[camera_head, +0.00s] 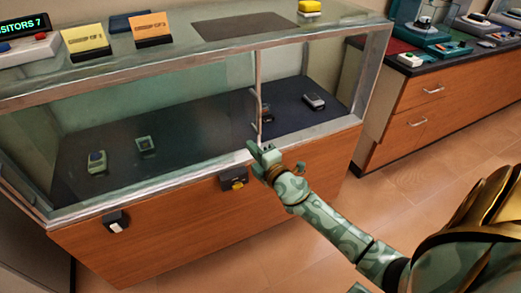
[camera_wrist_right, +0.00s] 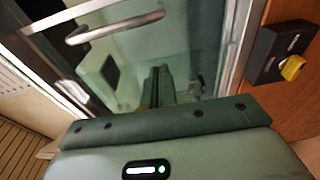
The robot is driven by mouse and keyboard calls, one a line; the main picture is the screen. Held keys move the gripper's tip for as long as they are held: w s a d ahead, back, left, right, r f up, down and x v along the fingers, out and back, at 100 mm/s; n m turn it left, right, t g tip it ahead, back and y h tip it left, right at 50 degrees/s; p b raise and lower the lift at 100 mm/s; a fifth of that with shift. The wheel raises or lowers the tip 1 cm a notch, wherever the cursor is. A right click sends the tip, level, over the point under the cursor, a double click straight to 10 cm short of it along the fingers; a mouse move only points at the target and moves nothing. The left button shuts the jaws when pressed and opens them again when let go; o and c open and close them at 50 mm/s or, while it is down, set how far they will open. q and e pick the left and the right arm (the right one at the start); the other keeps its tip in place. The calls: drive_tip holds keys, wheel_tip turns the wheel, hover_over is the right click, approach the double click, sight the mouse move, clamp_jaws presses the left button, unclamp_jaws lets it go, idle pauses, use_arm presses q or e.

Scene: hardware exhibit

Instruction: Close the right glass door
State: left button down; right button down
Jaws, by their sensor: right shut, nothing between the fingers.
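A glass display case (camera_head: 190,194) stands in front of me with a wooden lower front. A metal-framed glass door edge (camera_head: 259,80) stands upright right of the middle of its front, with a bar handle (camera_head: 254,104) beside it. How far the right door stands open I cannot tell. My right gripper (camera_head: 257,148) is at the case's lower front rail, just below the handle. In the right wrist view its fingers (camera_wrist_right: 157,86) are together and empty, pointing at glass; a metal handle (camera_wrist_right: 115,27) lies above left of them, apart. My left gripper is not in view.
A black box with a yellow knob (camera_head: 233,180) is on the wooden front close to my right gripper; it also shows in the right wrist view (camera_wrist_right: 283,55). Small devices (camera_head: 314,100) lie inside the case. A wooden drawer counter (camera_head: 425,100) stands at right, with open floor before it.

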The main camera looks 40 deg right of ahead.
drive_tip(key=shift+w+d+f+b, duration=0.1)
drive_tip(key=shift+w+d+b, duration=0.15)
drive_tip(key=shift+w+d, duration=0.7)
drive_tip(key=shift+w+d+b, duration=0.25)
drive_tip(key=shift+w+d, duration=0.45)
drive_tip(key=shift+d, duration=0.4)
